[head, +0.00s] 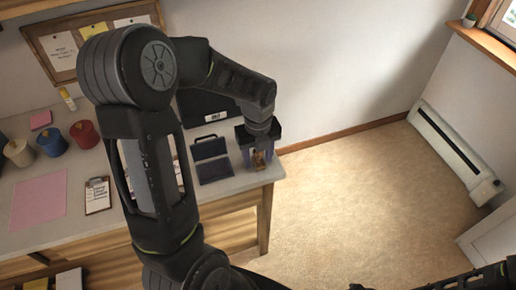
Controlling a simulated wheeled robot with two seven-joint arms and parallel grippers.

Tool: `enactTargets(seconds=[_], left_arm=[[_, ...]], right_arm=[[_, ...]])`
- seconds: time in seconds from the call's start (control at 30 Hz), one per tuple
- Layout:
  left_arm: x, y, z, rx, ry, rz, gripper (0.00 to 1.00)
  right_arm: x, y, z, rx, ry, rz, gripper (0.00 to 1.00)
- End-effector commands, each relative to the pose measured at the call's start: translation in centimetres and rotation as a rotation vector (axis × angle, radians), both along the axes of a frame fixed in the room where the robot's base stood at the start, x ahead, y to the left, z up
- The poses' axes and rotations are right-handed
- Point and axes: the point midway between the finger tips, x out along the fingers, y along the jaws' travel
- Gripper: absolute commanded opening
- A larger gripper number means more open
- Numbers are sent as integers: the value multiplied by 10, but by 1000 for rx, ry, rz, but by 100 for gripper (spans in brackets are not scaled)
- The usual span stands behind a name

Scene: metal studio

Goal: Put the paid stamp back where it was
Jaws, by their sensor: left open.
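My left gripper (257,158) points down at the right end of the desk, with its fingers open. A small brown, wood-coloured object (258,161), which looks like the stamp, shows at the fingertips near the desk's right edge. The gripper partly hides it, so I cannot read any marking on it or tell whether the fingers touch it. An open dark blue case that looks like an ink pad (211,158) lies just left of the gripper. Part of my right arm shows at the bottom right; its gripper does not show.
The desk (112,222) holds a pink sheet (38,200), a clipboard (97,195), several coloured spools (84,134) and a black box (205,106). My left arm hides the desk's middle. Open floor (355,205) lies right of the desk, with a heater (450,150) by the wall.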

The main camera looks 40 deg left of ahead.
Motion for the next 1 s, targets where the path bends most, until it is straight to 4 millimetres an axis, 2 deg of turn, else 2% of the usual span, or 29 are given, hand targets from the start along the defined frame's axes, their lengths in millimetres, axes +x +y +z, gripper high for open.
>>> enactTargets(seconds=[0.17,0.63,0.8,1.0], left_arm=[[1,0,17,1,-4,1,49],[1,0,106,1,-4,0,49],[0,0,120,1,-1,0,49],[0,0,122,0,0,0,49]], right_arm=[[0,0,1,0,0,0,0],[0,0,-1,0,0,0,0],[0,0,-2,0,0,0,0],[0,0,-2,0,0,0,0]])
